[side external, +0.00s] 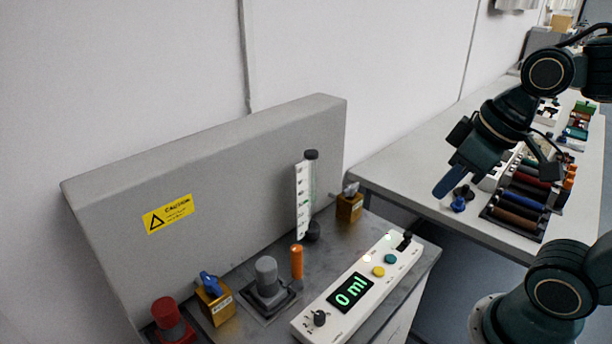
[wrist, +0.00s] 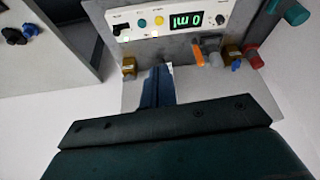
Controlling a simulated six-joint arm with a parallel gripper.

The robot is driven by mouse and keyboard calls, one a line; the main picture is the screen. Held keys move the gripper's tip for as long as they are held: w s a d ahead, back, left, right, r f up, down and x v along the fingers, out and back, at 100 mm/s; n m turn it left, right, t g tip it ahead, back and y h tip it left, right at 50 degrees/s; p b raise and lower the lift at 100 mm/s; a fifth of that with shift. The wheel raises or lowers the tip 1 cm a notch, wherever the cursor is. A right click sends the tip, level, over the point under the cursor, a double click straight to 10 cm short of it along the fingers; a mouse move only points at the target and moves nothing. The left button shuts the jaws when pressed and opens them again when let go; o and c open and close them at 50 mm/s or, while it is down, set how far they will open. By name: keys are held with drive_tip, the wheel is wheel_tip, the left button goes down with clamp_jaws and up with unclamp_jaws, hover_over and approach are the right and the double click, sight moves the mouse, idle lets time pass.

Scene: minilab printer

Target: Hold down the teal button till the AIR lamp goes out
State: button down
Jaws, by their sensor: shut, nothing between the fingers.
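The teal button (side external: 390,258) sits on the sloped white control panel (side external: 299,327), beside a yellow button (side external: 378,271). It also shows in the wrist view (wrist: 142,23), and nothing touches it. Two small lamps on the panel, one (side external: 388,237) near the teal button and one (side external: 367,258) near the yellow button, look pale and lit; their labels are too small to read, so I cannot tell which is AIR. The display (side external: 350,291) reads 0 ml. My gripper (side external: 440,192) is shut and empty, raised to the right of the panel, well apart from the button.
A black switch (side external: 404,241) and a black knob (side external: 320,317) sit at the panel's ends. Behind it stand a clear graduated column (side external: 305,200), an orange post (side external: 297,262), a grey plunger (side external: 267,275), brass valves and a red knob (side external: 167,312). A side bench holds racks.

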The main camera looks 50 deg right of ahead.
drive_tip(key=w+f+n+g, duration=0.1)
drive_tip(key=w+f+n, duration=0.1)
drive_tip(key=n+g+y, duration=0.5)
drive_tip(key=n+y, duration=0.2)
drive_tip(key=y, duration=0.2)
hover_over(394, 255)
wheel_tip(394, 255, down, 10)
idle(0.3)
drive_tip(key=shift+f, duration=4.35)
